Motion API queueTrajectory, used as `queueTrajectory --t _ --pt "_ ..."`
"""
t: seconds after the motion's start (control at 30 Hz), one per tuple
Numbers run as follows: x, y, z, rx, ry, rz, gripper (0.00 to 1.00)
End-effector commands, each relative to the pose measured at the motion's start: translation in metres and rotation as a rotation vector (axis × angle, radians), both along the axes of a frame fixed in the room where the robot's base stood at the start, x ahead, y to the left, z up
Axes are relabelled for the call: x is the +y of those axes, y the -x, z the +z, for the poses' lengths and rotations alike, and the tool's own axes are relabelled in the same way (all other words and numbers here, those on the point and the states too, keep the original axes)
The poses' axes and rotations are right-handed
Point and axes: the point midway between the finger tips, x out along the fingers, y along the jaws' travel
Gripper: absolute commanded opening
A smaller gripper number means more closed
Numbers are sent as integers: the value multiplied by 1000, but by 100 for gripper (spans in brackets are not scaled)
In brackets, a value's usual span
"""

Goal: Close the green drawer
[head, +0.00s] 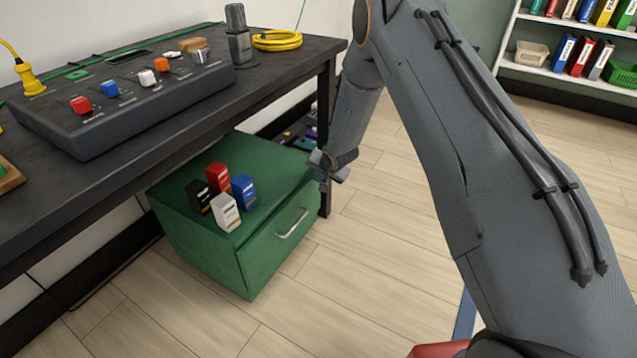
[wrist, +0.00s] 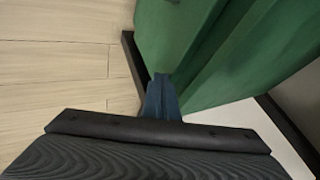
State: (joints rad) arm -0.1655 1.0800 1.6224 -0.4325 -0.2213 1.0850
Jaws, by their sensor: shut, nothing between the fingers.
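The green drawer (head: 285,232) is the front of a green cabinet (head: 207,252) under the dark workbench. It has a pale bar handle (head: 292,223). I cannot tell from the head view how far the drawer stands out. My gripper (head: 321,170) is at the far right upper corner of the cabinet, beside the drawer front, with its fingers shut and empty. In the wrist view the fingertips (wrist: 161,82) are close against green panels (wrist: 225,60), with a step between two of them. Whether they touch is unclear.
Small black, red, blue and white boxes (head: 221,188) stand on the cabinet top. The workbench (head: 170,120) overhangs the cabinet and carries a control panel (head: 125,95). Its leg (head: 325,130) stands near my gripper. The wood floor (head: 370,270) in front is clear.

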Motion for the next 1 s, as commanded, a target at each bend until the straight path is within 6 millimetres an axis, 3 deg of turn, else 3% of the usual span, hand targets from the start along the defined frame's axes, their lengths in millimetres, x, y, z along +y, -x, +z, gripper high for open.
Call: queueTrajectory --t 0.67,0.93,1.0 --pt "1 -8 2 -9 -4 -4 0" --pt "-32 12 4 2 0 -9 0" --pt "-36 20 17 1 1 -8 0"
